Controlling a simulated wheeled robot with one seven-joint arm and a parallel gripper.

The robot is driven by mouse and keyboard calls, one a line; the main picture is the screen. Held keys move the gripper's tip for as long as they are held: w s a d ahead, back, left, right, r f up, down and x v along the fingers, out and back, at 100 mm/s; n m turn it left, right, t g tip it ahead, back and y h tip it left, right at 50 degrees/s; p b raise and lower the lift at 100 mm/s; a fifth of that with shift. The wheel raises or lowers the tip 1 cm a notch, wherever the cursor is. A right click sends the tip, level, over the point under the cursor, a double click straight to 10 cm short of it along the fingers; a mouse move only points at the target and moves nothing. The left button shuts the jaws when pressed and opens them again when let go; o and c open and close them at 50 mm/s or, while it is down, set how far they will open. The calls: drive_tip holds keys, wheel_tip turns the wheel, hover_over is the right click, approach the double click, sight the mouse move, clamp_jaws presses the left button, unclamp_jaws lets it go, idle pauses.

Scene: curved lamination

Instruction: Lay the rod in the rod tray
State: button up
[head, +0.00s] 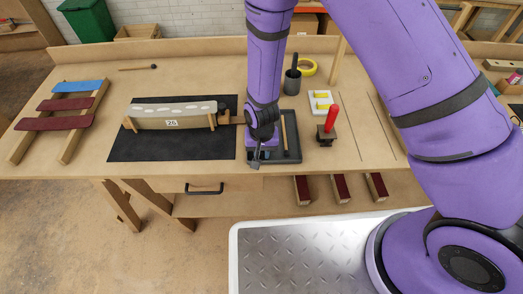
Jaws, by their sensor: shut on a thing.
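The dark rod tray (293,152) lies on the bench right of the black mat. A slim wooden stick (284,132) shows over its floor, running front to back; I cannot tell whether it touches the tray. My gripper (257,161) points down at the tray's left side, near the bench's front edge. It is shut on a slim thing, apparently the rod, mostly hidden by the fingers and wrist. My arm also hides part of the tray. I cannot tell whether the fingers touch the tray.
A curved pale block marked 26 (172,114) sits on the black mat (135,151) to the left. Thin dark strips lie farther right.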

drive_tip(key=o, duration=1.1)
drive_tip(key=shift+r, duration=3.5)
